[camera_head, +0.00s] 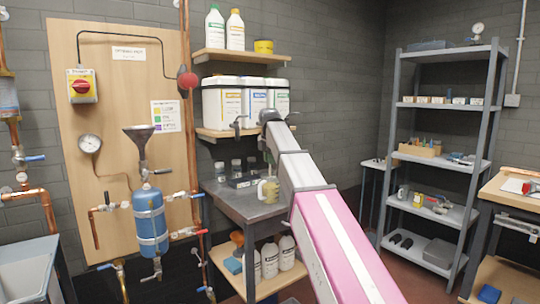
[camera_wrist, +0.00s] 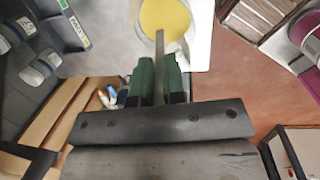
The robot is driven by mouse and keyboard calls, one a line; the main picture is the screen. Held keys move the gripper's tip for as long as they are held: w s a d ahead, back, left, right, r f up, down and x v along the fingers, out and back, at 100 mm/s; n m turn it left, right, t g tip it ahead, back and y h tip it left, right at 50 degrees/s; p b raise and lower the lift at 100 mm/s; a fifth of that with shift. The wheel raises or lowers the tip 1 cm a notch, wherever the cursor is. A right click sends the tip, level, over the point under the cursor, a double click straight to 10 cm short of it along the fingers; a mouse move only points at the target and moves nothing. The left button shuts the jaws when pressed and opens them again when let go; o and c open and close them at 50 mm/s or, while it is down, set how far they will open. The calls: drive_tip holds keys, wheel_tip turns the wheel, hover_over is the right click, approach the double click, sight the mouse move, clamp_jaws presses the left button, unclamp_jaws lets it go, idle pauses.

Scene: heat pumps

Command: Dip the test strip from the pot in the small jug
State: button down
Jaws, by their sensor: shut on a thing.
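My gripper (camera_wrist: 159,65) has green fingertips and is shut on a thin, pale grey-tan test strip (camera_wrist: 159,43). In the wrist view the strip points away from the fingers and its far end overlaps the yellow liquid inside the small jug (camera_wrist: 196,47). I cannot tell whether its tip touches the liquid. In the head view the jug (camera_head: 268,190) is pale yellow with a handle and stands upright on the steel bench (camera_head: 240,209). My gripper (camera_head: 268,160) is just above it, pointing down. I cannot pick out the strip's pot for sure.
A dark tray (camera_head: 242,182) and several small jars (camera_head: 236,167) stand left of the jug. A wooden shelf with white canisters (camera_head: 254,101) hangs behind my arm. White bottles (camera_head: 270,258) stand on the bench's lower shelf. A grey rack (camera_head: 437,160) is at the right.

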wheel_tip(320, 180, down, 6)
drive_tip(key=shift+f, duration=0.15)
idle(0.6)
idle(1.5)
drive_tip(key=shift+r, duration=5.4)
